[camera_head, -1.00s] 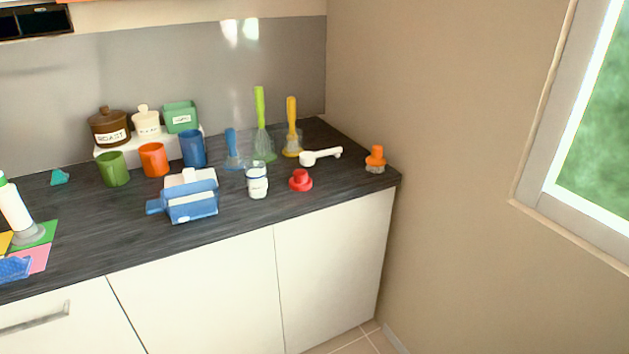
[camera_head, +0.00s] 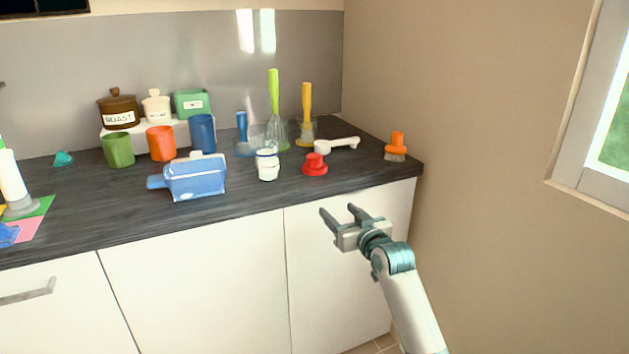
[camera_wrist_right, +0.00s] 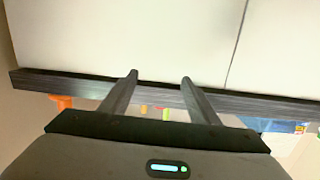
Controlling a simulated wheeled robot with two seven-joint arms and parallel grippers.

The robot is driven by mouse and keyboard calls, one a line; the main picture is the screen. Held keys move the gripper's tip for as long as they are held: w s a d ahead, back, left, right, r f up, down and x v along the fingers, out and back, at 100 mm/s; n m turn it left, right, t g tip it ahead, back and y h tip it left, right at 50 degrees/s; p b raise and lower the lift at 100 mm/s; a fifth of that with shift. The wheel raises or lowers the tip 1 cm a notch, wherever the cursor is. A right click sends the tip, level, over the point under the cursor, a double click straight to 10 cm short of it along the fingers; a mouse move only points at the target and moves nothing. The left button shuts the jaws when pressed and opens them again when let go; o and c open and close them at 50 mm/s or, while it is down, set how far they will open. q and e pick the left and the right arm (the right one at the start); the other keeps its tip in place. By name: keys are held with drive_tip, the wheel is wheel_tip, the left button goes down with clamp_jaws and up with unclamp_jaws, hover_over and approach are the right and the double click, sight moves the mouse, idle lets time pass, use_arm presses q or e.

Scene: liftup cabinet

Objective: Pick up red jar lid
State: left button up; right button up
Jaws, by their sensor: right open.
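The red jar lid (camera_head: 314,165) lies on the dark countertop near its front edge, knob up, in the head view. My right gripper (camera_head: 340,214) is open and empty. It is in front of the cabinet doors, below the counter edge and below the lid in the picture. In the right wrist view my right gripper (camera_wrist_right: 160,76) shows two parted fingers with nothing between them, against the white cabinet front and the counter edge. A small red thing shows between the fingers beyond the edge; I cannot tell if it is the lid. My left gripper is not in view.
A white jar (camera_head: 267,164) stands left of the lid. A white scoop (camera_head: 336,145) lies just behind it, and an orange brush (camera_head: 396,147) stands to the right. A blue container (camera_head: 196,178) sits farther left. The wall bounds the counter's right end.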

drive_tip(key=n+y+b, duration=0.1)
approach(316, 161)
drive_tip(key=s, duration=0.1)
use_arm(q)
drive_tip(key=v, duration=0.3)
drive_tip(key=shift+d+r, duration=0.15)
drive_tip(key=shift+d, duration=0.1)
use_arm(e)
drive_tip(key=shift+s+d+f+t, duration=0.2)
drive_tip(key=shift+f+t, duration=0.1)
drive_tip(key=shift+t, duration=0.1)
drive_tip(key=shift+w, duration=0.1)
drive_tip(key=b+x, duration=0.1)
drive_tip(key=x, duration=1)
drive_tip(key=shift+a, duration=0.15)
drive_tip(key=shift+w+a, duration=0.15)
drive_tip(key=shift+w, duration=0.2)
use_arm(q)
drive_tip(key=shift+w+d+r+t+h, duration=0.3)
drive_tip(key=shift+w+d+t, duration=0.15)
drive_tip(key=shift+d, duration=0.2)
use_arm(e)
drive_tip(key=shift+w, duration=0.1)
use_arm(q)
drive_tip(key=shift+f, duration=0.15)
